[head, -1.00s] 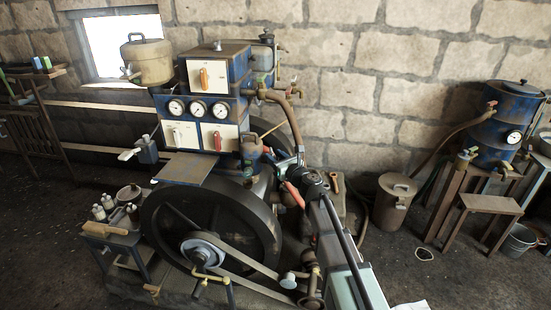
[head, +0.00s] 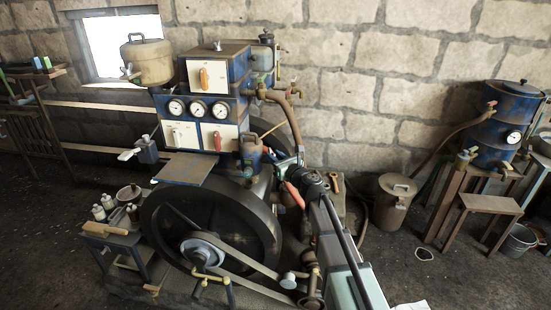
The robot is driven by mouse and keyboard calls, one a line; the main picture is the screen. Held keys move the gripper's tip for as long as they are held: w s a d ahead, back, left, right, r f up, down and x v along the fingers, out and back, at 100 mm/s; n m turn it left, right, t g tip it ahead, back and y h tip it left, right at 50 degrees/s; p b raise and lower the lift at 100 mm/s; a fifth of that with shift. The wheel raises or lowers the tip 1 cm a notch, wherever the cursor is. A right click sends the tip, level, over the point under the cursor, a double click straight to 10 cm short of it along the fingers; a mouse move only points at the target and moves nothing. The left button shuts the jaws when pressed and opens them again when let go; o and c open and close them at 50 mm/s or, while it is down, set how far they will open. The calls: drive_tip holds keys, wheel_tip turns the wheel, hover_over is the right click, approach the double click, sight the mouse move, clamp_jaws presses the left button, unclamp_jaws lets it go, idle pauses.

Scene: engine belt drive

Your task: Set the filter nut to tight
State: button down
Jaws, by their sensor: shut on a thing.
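My gripper (head: 278,160) is small and partly hidden at the middle of the head view, just right of a dark blue and brown filter canister (head: 251,152) on the engine. It is shut on what appears to be the filter nut beside this canister. The nut is hidden by the jaws and my wrist, so I cannot tell its angle or whether it is tight.
A large dark flywheel (head: 212,235) with a belt stands below and left. Above are three gauges (head: 198,109) and white panels with an orange lever (head: 204,77) and a red lever (head: 217,140). A brown pipe (head: 292,125) curves down close behind my gripper.

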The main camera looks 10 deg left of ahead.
idle(0.7)
drive_tip(key=c, duration=0.9)
unclamp_jaws()
drive_tip(key=v, duration=1.4)
drive_tip(key=shift+w, duration=0.1)
